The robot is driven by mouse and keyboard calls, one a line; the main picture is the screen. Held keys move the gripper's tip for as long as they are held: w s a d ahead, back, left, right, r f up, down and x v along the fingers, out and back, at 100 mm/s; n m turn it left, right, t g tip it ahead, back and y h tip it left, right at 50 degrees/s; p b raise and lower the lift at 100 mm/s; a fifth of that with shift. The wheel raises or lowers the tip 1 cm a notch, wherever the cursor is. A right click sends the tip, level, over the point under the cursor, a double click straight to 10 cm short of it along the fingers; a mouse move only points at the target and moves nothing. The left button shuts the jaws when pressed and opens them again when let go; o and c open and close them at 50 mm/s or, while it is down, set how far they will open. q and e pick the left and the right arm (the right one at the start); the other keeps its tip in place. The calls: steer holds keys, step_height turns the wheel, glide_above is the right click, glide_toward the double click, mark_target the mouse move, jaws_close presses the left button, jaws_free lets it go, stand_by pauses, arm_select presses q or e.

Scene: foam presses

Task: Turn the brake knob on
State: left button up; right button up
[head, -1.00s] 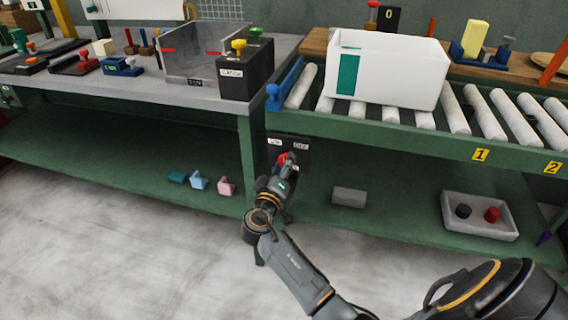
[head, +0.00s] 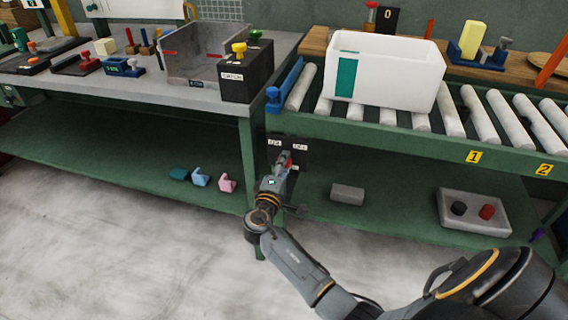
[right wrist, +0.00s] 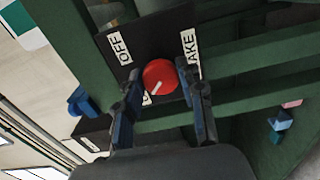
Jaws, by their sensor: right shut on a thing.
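The brake knob (right wrist: 160,76) is a round red knob with a white pointer line, on a dark panel (right wrist: 120,66) with white labels. In the right wrist view one label reads OFF, another ends in AKE, and a third is mostly hidden behind a finger. The pointer line runs toward the lower left of the knob. My right gripper (right wrist: 163,72) has its two fingers on either side of the knob and is shut on it. In the head view the right gripper (head: 283,162) covers most of the knob in front of the panel (head: 304,151). My left gripper is not in view.
A green bench leg (head: 250,165) stands just left of the panel. The roller conveyor (head: 495,118) with a white bin (head: 395,75) is above.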

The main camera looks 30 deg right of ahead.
stand_by(0.5)
steer(key=o, duration=1.2)
steer(key=shift+c, duration=0.2)
steer(key=v, duration=1.2)
